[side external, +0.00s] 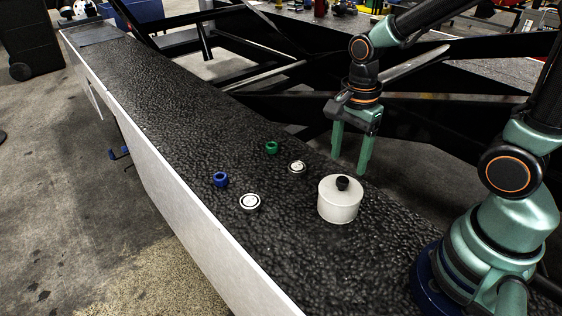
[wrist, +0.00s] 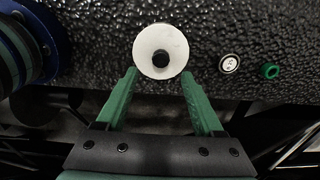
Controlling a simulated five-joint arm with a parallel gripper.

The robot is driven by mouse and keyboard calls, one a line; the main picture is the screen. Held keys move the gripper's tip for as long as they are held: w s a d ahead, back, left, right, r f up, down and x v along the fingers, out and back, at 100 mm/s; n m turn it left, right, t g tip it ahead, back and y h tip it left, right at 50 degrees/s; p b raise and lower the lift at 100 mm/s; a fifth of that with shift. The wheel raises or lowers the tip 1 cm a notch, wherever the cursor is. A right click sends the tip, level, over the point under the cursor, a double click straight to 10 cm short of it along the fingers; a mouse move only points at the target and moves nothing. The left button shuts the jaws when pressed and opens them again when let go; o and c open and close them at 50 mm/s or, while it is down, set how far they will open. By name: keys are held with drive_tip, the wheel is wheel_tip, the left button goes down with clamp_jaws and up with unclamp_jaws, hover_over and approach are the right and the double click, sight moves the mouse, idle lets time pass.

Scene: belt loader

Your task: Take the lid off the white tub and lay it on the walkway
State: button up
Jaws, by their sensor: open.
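The white tub (side external: 338,206) stands upright on the black textured walkway (side external: 180,110). Its pale lid (side external: 326,186) with a black knob is on top of it. In the wrist view the lid (wrist: 171,43) is seen from above, just beyond the fingertips. My gripper (side external: 349,164) is open and empty, above and behind the tub near the walkway's far edge. In the wrist view its two green fingers (wrist: 159,75) are spread, with their tips near the lid's lower left and lower right. Nothing is between them.
A green ring (side external: 271,147), a blue ring (side external: 220,179) and two white round pieces (side external: 250,202) (side external: 297,167) lie left of the tub. The walkway further up left is clear. Dark metal beams run behind it. My base stands at the right.

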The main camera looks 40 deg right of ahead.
sight(343, 180)
drive_tip(key=shift+a+f, duration=0.15)
drive_tip(key=shift+f, duration=1.2)
drive_tip(key=shift+a+f, duration=0.1)
drive_tip(key=shift+f, duration=1.2)
clamp_jaws()
